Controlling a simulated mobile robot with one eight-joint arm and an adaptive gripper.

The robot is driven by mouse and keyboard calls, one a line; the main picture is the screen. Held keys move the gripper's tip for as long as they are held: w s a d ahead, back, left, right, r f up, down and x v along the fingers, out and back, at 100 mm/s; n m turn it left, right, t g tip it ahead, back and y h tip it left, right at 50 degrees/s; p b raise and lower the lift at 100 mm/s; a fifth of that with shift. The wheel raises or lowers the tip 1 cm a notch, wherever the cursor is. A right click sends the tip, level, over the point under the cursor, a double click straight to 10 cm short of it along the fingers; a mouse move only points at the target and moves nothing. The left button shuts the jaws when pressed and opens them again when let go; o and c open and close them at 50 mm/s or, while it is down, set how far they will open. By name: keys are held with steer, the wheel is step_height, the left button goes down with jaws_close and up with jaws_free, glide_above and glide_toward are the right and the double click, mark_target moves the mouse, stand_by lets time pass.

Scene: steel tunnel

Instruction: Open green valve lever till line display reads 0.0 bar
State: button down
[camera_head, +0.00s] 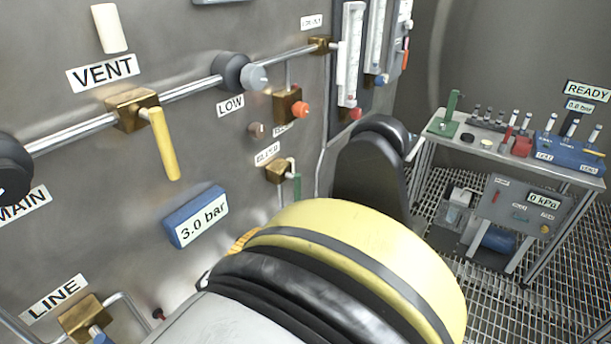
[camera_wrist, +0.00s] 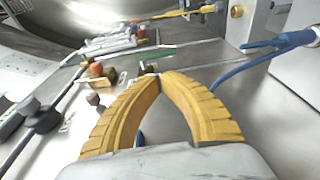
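The green lever (camera_head: 297,187) hangs down beside a brass valve (camera_head: 278,171) under a partly blocked label, right of centre in the head view. The blue line display (camera_head: 197,217) on the wall reads 3.0 bar. My gripper's yellow ribbed fingers (camera_wrist: 160,76) converge in the wrist view, their tips meeting or nearly so with nothing visible between them. A green strip (camera_wrist: 157,54), probably the lever, shows just beyond the tips. In the head view my thick yellow arm hides most of the gripper; a bit of finger (camera_head: 243,241) shows at its left edge.
A yellow lever (camera_head: 164,144) hangs from the VENT valve, left of the green one. An orange-red knob (camera_head: 301,110) sits above the green lever. The LINE valve (camera_head: 85,317) is at lower left. An instrument cart (camera_head: 470,135) stands right on the grated floor.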

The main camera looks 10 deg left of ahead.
steer(key=w+d+b, duration=0.2)
steer(key=w+b, duration=0.1)
steer(key=w, duration=1)
steer(key=shift+d, duration=0.35)
